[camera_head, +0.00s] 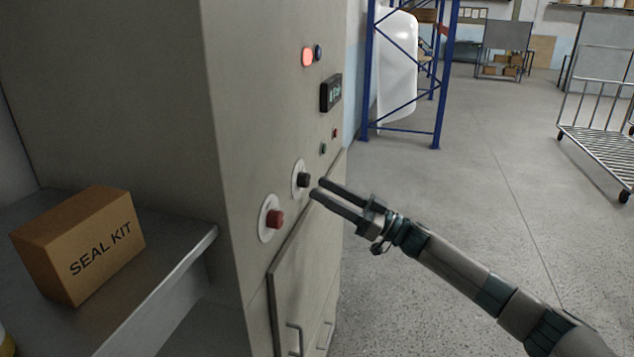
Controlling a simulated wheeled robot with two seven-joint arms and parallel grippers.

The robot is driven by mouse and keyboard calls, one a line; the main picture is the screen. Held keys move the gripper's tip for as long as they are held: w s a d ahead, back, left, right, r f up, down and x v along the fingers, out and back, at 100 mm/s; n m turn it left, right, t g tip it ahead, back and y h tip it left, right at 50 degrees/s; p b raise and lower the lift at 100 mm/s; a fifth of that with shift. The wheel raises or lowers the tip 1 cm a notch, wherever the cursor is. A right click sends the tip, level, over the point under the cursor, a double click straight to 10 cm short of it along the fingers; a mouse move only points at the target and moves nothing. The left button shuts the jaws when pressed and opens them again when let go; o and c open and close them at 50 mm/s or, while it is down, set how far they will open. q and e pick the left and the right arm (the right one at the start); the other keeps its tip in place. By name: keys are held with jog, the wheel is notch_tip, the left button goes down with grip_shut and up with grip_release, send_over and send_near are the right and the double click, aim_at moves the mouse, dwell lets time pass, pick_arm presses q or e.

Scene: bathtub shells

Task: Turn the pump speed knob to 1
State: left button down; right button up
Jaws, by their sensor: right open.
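A black knob (304,180) on a pale round dial plate sits on the side face of a beige cabinet (262,120). A red knob (275,218) on a similar round plate is below and to its left. I cannot read any markings on either plate, nor tell which one is the pump speed knob. My right gripper (316,188) is open, its two dark fingers pointing at the cabinet face. The fingertips are just right of the black knob, and I see no clear contact. My left gripper is not in view.
A SEAL KIT box (80,245) stands on a metal shelf (185,255) at left. The floor (480,200) at right is clear up to a wire cart (600,150).

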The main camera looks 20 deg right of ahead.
aim_at(304, 180)
jog(key=shift+w+a+r, duration=0.35)
jog(key=shift+a+r, duration=0.05)
jog(key=shift+a, duration=0.1)
jog(key=shift+w+a+r+p, duration=0.15)
jog(key=shift+w+a+p, duration=0.15)
jog(key=shift+w+a, duration=0.15)
jog(key=shift+s, duration=0.1)
jog(key=c, duration=1.1)
jog(key=shift+o, duration=0.2)
